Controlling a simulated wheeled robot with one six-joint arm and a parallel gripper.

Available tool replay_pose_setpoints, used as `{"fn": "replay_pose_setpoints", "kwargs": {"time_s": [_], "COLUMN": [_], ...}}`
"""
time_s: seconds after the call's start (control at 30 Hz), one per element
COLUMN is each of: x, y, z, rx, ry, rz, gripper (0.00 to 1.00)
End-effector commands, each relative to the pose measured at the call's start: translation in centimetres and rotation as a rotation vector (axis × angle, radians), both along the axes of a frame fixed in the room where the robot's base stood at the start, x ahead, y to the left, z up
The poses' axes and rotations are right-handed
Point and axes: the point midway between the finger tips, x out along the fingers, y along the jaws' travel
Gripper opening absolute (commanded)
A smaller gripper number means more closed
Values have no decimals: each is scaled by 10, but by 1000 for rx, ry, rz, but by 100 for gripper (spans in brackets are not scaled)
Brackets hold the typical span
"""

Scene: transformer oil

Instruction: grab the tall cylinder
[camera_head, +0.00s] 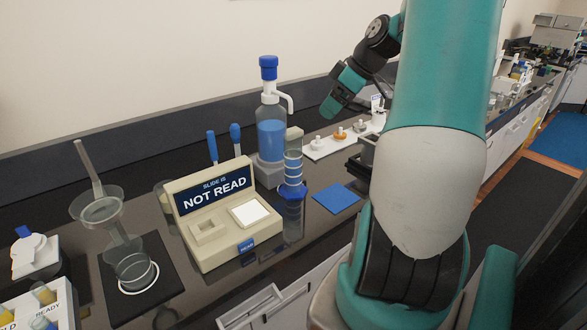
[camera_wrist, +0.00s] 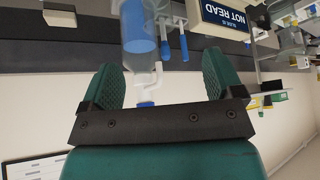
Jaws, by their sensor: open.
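The tall cylinder (camera_head: 292,168) is clear glass with ring marks and a blue foot. It stands upright on the dark bench, right of the slide reader and in front of a dispenser bottle. I cannot make it out in the wrist view. My gripper (camera_head: 331,107) is up in the air, right of and above the cylinder, apart from it. In the wrist view its two teal fingers (camera_wrist: 164,85) are spread, with nothing held between them. The dispenser bottle (camera_wrist: 138,28) shows upside down beyond them.
The dispenser bottle (camera_head: 270,137) with blue liquid stands close behind the cylinder. The slide reader (camera_head: 222,210) reads NOT READ. A blue pad (camera_head: 337,197) lies to the right. A white tray (camera_head: 320,152) with small items is behind. A glass funnel (camera_head: 100,207) stands far left.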

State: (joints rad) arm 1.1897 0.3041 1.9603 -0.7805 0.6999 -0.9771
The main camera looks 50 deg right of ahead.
Motion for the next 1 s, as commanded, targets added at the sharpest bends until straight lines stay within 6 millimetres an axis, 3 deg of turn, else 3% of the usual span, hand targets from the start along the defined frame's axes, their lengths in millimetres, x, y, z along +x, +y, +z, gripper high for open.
{"fn": "replay_pose_setpoints", "kwargs": {"time_s": [0.13, 0.6, 1.0], "x": [3, 53, 78], "y": [-4, 15, 25], "z": [-13, -93, -121], "rx": [-1, -3, -2], "ry": [-5, -3, -3], "rz": [-3, -4, -3], "gripper": [86, 86, 86]}}
